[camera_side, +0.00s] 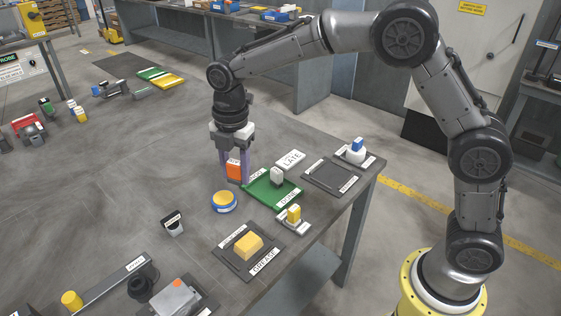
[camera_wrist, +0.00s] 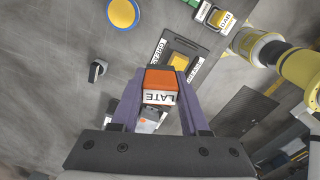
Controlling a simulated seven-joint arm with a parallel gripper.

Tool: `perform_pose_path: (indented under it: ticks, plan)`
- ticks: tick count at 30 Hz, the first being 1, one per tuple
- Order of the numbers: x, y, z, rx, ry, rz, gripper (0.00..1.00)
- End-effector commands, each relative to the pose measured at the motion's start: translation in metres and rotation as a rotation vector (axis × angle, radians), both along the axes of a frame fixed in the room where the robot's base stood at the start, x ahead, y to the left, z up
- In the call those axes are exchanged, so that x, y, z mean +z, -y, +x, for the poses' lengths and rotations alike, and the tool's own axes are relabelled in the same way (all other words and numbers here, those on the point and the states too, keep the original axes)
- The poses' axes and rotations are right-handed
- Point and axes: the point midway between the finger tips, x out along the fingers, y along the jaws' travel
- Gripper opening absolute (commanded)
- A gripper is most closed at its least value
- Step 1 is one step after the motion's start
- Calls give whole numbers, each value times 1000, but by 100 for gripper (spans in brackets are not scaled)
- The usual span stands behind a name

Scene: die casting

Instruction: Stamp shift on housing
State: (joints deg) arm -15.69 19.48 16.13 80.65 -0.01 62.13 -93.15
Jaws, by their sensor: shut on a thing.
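My gripper (camera_side: 234,182) is shut on an orange stamp (camera_side: 234,170), held between its two purple fingers. In the wrist view the stamp (camera_wrist: 161,82) has a white label reading LATE. In the side view it is above the bench, behind a round pad (camera_side: 223,202) with a yellow top and blue rim, and left of the green mat (camera_side: 262,194). Whether it touches anything below is unclear. A grey box-shaped casting (camera_side: 176,297) with an orange-red spot, possibly the housing, sits at the bench's near edge. A white stand (camera_side: 291,159) labelled LATE is empty.
A grey-white block (camera_side: 277,177) stands on the green mat. A yellow stamp (camera_side: 294,213) and a blue-topped stamp (camera_side: 357,146) stand on holders. A dark tray (camera_side: 332,177) is empty; the GREASE tray (camera_side: 227,257) holds a yellow block. A black block (camera_side: 172,223) stands left.

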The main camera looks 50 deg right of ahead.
Motion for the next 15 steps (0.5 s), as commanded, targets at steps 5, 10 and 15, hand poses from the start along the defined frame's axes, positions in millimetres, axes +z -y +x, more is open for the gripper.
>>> perform_pose_path:
  ticks: [5, 10, 15]
  plan:
    - [-6, -84, 6, 162, 2, 1, 9]
    - [-16, -158, -7, 299, 1, 0, 9]
    - [-30, -212, -28, 404, -3, -2, 9]
